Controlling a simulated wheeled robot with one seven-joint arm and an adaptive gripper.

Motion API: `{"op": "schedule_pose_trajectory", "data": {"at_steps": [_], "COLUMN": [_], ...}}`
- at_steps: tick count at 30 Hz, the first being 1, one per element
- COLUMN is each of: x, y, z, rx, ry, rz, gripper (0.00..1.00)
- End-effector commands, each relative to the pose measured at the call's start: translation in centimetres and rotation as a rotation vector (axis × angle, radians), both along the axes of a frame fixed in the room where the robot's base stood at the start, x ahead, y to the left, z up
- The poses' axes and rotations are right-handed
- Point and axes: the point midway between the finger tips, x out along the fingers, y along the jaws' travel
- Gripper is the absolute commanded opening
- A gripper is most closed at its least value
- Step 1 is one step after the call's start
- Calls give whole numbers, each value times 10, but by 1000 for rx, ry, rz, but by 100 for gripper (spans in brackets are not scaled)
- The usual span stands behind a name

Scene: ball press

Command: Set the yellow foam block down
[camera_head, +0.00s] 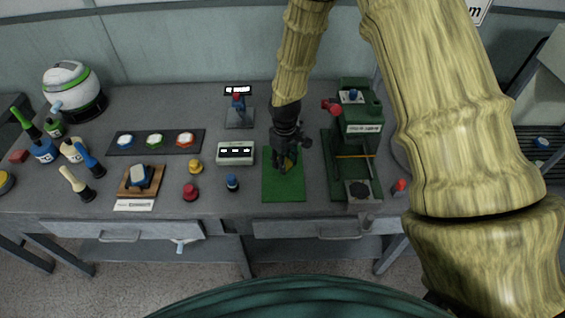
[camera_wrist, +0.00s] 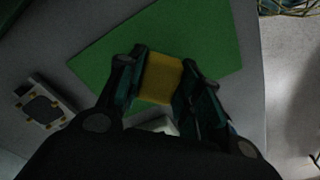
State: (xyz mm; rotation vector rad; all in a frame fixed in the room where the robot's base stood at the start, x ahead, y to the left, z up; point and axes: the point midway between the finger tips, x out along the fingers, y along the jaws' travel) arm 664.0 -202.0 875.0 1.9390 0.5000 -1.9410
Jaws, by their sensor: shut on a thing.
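My gripper (camera_wrist: 161,85) is shut on the yellow foam block (camera_wrist: 161,78), with one finger on each side of it in the wrist view. In the head view my gripper (camera_head: 288,150) points down over the green mat (camera_head: 283,191). Only a small part of the yellow foam block (camera_head: 288,163) shows there between the fingers. The mat (camera_wrist: 215,45) fills the space behind the block in the wrist view. I cannot tell whether the block touches the mat.
A green press machine (camera_head: 361,150) stands right of the mat. A white display box (camera_head: 236,153) and a blue-topped knob (camera_head: 232,183) stand to its left. The table's front edge lies just below the mat. Bare table lies between the mat and the knob.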

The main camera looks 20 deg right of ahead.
Motion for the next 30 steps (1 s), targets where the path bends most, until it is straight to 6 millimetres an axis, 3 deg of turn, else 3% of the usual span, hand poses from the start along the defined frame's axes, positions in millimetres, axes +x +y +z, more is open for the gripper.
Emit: {"op": "schedule_pose_trajectory", "data": {"at_steps": [5,16,30], "x": [13,11,11], "y": [-2,-1,-1], "z": [0,-33,-40], "rx": [0,0,0], "ry": [0,1,0], "rz": [1,3,2], "gripper": [23,23,23]}}
